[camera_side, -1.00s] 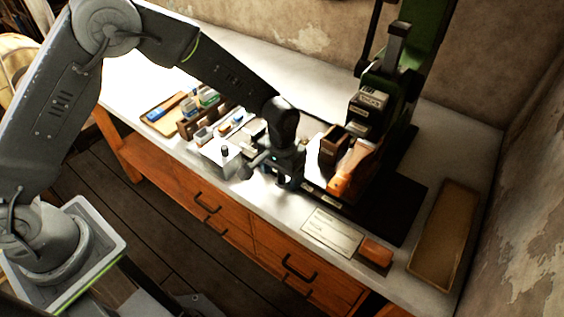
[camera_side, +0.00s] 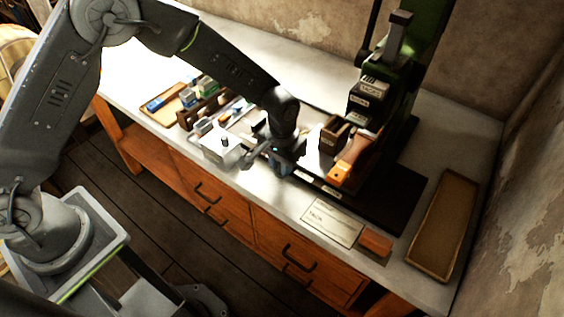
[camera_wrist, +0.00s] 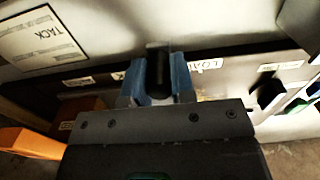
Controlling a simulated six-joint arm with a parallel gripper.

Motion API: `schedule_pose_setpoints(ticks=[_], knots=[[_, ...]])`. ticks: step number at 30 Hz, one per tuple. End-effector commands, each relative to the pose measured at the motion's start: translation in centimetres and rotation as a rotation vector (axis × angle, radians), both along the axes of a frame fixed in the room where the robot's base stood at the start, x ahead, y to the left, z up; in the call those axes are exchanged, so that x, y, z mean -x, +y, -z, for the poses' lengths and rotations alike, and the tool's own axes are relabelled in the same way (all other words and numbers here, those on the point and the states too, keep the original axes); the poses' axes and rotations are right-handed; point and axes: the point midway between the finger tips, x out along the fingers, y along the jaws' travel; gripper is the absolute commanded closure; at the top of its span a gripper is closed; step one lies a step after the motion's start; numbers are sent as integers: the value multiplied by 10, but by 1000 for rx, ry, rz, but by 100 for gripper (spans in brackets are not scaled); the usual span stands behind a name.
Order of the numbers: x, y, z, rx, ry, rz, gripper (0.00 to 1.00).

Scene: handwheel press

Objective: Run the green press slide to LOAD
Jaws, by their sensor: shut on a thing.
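The green press (camera_side: 424,40) stands at the right rear of the bench on a dark base (camera_side: 385,205). My gripper (camera_side: 277,168) is low over the left end of this base in the side view. In the wrist view my gripper (camera_wrist: 158,85) has its blue fingers shut on a black handle (camera_wrist: 158,70), one finger on each side. A LOAD label (camera_wrist: 206,64) lies just right of the fingers. Another label (camera_wrist: 77,81) lies further left, and one between is mostly hidden by the fingers. The slide beneath the handle is hidden by my gripper.
A TACK card (camera_side: 332,220) and an orange block (camera_side: 375,243) lie at the bench's front. An empty brown tray (camera_side: 467,195) lies at the right. A white block with a knob (camera_side: 222,150) and small boxes (camera_side: 188,97) stand left of my gripper.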

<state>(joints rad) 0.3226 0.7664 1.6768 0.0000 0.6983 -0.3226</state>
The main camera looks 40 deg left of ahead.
Motion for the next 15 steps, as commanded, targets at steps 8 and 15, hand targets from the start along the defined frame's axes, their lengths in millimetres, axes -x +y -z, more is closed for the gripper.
schedule_pose_setpoints(ticks=[8,15], knots=[[0,25,0,0,1,-3,91],[0,52,0,0,0,-3,91]])
